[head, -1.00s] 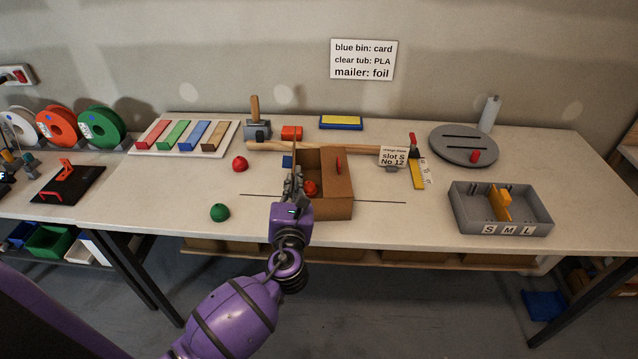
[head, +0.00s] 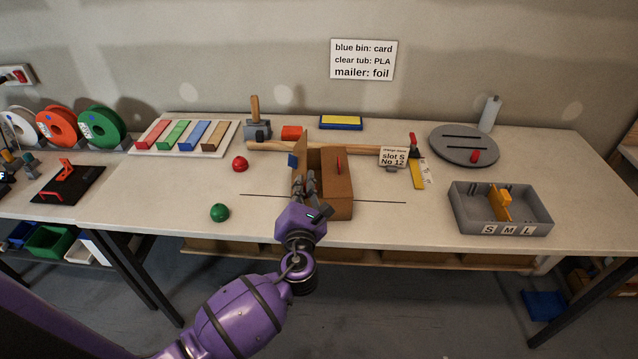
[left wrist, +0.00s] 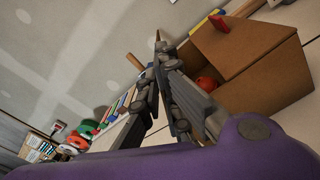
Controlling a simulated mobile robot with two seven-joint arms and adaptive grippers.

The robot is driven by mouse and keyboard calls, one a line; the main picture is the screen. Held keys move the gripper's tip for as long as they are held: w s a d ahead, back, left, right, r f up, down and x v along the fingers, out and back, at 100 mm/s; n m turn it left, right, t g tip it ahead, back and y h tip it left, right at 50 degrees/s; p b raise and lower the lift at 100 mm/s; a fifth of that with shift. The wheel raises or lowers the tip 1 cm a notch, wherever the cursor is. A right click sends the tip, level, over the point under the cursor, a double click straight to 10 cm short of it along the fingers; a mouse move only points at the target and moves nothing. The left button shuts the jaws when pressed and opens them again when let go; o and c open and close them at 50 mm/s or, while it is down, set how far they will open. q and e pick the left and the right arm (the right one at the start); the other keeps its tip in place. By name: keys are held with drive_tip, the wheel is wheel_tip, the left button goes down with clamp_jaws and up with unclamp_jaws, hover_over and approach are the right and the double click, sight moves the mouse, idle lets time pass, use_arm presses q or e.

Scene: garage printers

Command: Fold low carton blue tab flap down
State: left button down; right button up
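The low brown carton (head: 337,197) stands open at the table's middle; it also shows in the left wrist view (left wrist: 268,82). Its left flap (head: 299,143) stands roughly upright, with the blue tab (head: 292,161) on its outer side. A red tab (head: 339,162) is on the right-hand flap, which lies over the carton's right part. A red ball (left wrist: 207,83) is inside; my gripper hides it in the head view. My left gripper (head: 308,177) is at the carton's left side, beside the blue-tab flap. Its fingers look shut and empty; contact with the flap is unclear. My right gripper is out of view.
A wooden handle (head: 275,147) lies behind the carton. A red dome (head: 240,164) and a green dome (head: 219,212) lie to its left. A grey divided tray (head: 474,224) and a grey disc (head: 463,144) are to its right. Bare table lies between carton and tray.

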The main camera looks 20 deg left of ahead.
use_arm(q)
drive_tip(key=shift+d+f+m, duration=0.2)
drive_tip(key=shift+f+m, duration=0.15)
drive_tip(key=shift+m, duration=0.25)
drive_tip(key=c, duration=2.3)
unclamp_jaws()
drive_tip(key=shift+o, duration=0.2)
drive_tip(key=shift+r, duration=0.15)
drive_tip(key=v, duration=0.4)
drive_tip(key=shift+o, duration=0.3)
drive_tip(key=shift+w, duration=0.1)
